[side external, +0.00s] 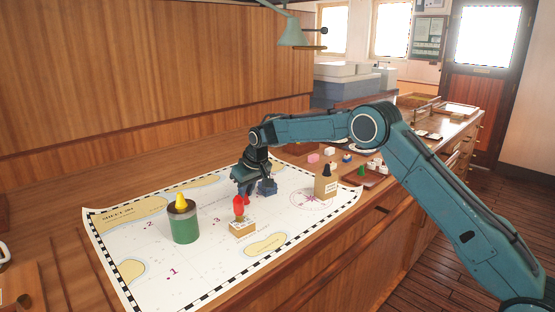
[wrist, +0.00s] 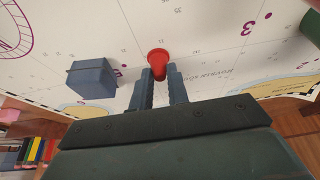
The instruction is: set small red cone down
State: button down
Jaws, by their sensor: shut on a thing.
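The small red cone (wrist: 158,59) is between my gripper's fingertips (wrist: 160,76) in the wrist view, its round end toward the top of the picture. My gripper (side external: 247,193) is shut on it, pointing down over the middle of the white chart (side external: 195,270). The fingers are low, close to the chart; I cannot tell whether the cone touches it.
A blue block (side external: 267,187) stands just right of my gripper. A green can (side external: 185,222) with a yellow cone (side external: 181,201) is left; another tan box (side external: 326,187) is right. The chart's front left is clear.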

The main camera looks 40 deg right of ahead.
jog(key=shift+f, duration=0.15)
jog(key=c, duration=1.3)
grip_release()
jog(key=shift+c, duration=0.2)
jog(key=v, duration=1.2)
jog(key=shift+s, duration=0.1)
